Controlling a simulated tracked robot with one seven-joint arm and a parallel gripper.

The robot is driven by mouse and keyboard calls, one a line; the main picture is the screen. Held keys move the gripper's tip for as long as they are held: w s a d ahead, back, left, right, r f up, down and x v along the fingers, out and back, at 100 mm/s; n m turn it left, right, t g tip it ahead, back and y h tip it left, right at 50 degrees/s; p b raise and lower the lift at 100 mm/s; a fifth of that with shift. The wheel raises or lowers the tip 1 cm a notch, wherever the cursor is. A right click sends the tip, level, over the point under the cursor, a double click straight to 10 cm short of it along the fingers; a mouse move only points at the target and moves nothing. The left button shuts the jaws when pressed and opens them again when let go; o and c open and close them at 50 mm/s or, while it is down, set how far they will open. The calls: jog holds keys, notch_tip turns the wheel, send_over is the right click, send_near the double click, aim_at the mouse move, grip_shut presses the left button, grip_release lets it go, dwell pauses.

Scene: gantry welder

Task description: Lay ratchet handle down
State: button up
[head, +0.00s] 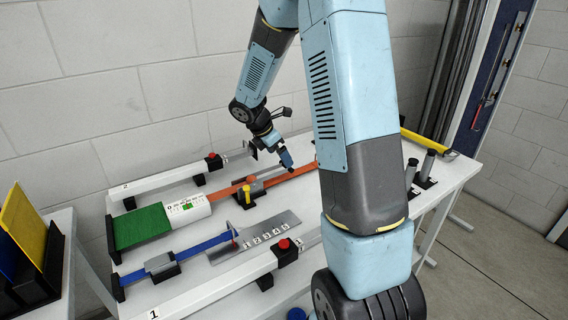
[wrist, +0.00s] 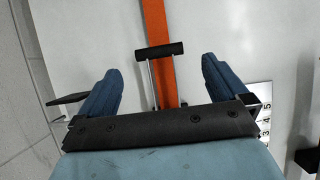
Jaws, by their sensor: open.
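The ratchet handle shows in the wrist view as a black crossbar (wrist: 160,50) on thin silver rods, above the orange strap (wrist: 160,20). My gripper (wrist: 160,66) is open, with its blue fingers well apart on either side of the handle. The crossbar lies between and slightly beyond the fingertips, touching neither. In the head view my gripper (head: 287,160) is low over the table, near the far end of the orange strap (head: 222,193). The grey metal ratchet there is small and partly hidden, so the handle's tilt cannot be told.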

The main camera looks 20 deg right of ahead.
jog(key=v, duration=0.6)
jog(key=shift+s, duration=0.15)
jog(key=s+a+r+m+t+y, duration=0.1)
jog(key=s+r+m, duration=0.4)
jog(key=s, duration=0.4)
jog(key=s+a+r+m+t+y, duration=0.2)
jog(key=s+r+m, duration=0.3)
jog(key=s+m, duration=0.3)
jog(key=s+a+r+m+t+y, duration=0.1)
jog(key=s+r+m, duration=0.5)
jog(key=s, duration=0.6)
jog(key=shift+a+m+t+y, duration=0.4)
jog(key=shift+a+y, duration=0.25)
jog(key=shift+y, duration=0.05)
jog(key=shift+r, duration=0.1)
